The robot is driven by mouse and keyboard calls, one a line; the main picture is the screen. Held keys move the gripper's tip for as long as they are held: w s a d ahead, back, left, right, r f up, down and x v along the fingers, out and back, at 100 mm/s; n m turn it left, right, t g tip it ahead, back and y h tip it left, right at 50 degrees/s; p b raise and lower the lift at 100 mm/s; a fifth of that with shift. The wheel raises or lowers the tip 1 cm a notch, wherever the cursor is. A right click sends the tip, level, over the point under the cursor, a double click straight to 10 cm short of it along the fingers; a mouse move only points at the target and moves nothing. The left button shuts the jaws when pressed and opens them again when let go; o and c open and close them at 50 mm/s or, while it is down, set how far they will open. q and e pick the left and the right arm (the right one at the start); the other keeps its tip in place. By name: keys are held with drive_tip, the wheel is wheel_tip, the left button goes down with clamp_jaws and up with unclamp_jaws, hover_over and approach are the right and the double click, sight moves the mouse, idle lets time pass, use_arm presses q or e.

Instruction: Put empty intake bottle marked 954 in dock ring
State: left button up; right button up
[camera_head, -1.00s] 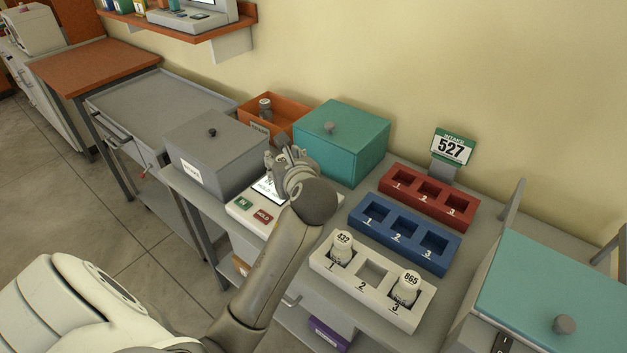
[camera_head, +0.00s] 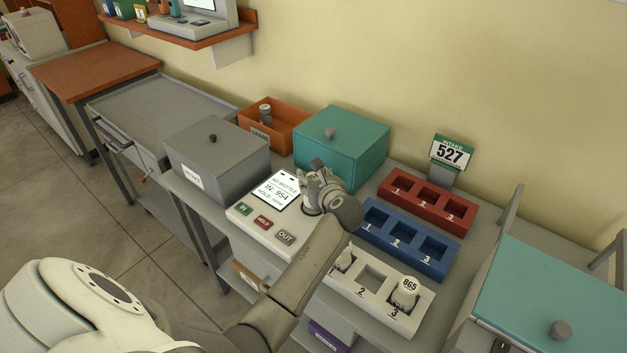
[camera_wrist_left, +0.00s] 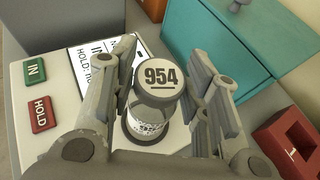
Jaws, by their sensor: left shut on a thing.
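The bottle marked 954 (camera_wrist_left: 160,79) stands between the fingers of my left gripper (camera_head: 318,182), label cap facing the left wrist camera. The gripper is shut on it, over the right part of the white console (camera_head: 247,220). In the head view the gripper hides the bottle. The console screen (camera_head: 278,191) reads no bottle, IN: 954. A dark band (camera_wrist_left: 131,133) shows at the bottle's foot; I cannot tell whether it is the dock ring or whether the bottle touches it. My right gripper is out of view.
A teal box (camera_head: 342,145) stands close behind the gripper and a grey box (camera_head: 215,158) to the left. Red (camera_head: 428,202), blue (camera_head: 405,240) and white (camera_head: 420,322) racks lie to the right. The white rack holds bottle 865 (camera_head: 406,290) and a partly hidden bottle; its slot 2 is empty.

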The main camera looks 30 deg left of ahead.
use_arm(q)
drive_tip(key=shift+f, duration=0.55)
drive_tip(key=o, duration=0.9)
drive_tip(key=shift+f, duration=0.1)
drive_tip(key=b+v, duration=0.1)
drive_tip(key=v, duration=1.1)
